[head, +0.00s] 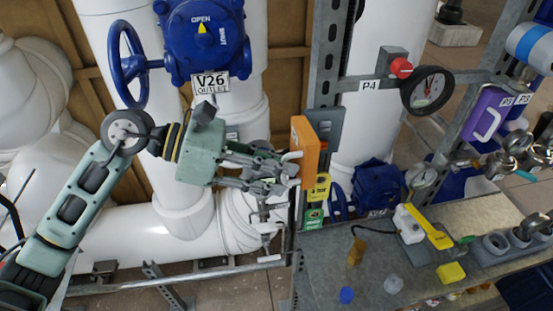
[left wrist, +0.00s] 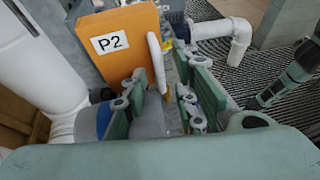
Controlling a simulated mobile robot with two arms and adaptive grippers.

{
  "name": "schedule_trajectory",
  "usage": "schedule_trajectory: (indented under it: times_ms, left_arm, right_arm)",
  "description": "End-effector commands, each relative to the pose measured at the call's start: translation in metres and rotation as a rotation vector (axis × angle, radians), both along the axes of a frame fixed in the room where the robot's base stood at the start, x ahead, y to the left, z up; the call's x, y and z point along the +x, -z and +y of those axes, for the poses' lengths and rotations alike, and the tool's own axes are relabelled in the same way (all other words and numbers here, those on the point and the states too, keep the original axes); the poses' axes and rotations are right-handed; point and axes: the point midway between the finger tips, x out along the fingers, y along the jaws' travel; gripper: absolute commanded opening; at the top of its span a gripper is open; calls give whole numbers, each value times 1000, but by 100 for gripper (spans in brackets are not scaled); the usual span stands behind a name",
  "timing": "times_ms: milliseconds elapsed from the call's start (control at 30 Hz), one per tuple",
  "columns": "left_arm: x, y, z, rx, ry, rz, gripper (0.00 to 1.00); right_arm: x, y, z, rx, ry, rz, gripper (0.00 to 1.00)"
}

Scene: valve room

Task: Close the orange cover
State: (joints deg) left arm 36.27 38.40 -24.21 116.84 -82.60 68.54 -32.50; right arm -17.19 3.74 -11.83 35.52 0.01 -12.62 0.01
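The orange cover (head: 304,148) stands swung out from a grey box (head: 328,128) on the rack post, seen nearly edge-on in the head view. In the left wrist view the orange cover (left wrist: 122,62) shows its face with a P2 label and a white handle (left wrist: 156,58) at its right edge. My left gripper (head: 285,176) is at the cover's handle side, just left of its lower part. In the left wrist view its fingers (left wrist: 164,88) are apart, with the handle's lower end near the gap. I cannot tell whether they touch it. My right gripper does not show.
A blue valve (head: 205,40) labelled V26 hangs above my left arm. White pipes (head: 185,150) stand behind it. A workbench (head: 330,255) at right holds a yellow-handled tool (head: 428,228) and small parts. A gauge (head: 430,90) and purple box (head: 487,112) are farther right.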

Motion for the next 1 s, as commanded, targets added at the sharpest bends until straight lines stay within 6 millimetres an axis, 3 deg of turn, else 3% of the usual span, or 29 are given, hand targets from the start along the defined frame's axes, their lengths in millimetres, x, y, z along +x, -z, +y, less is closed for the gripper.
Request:
schedule_trajectory:
  times_ms: [333, 633, 1000]
  left_arm:
    - [1, 3, -4, 0, 0, 1, 26]
    - [1, 3, -4, 0, -2, 1, 0]
    - [1, 2, -4, 0, -2, -1, 0]
  right_arm:
    - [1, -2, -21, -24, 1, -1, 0]
    - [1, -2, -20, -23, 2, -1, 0]
    - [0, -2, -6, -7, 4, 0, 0]
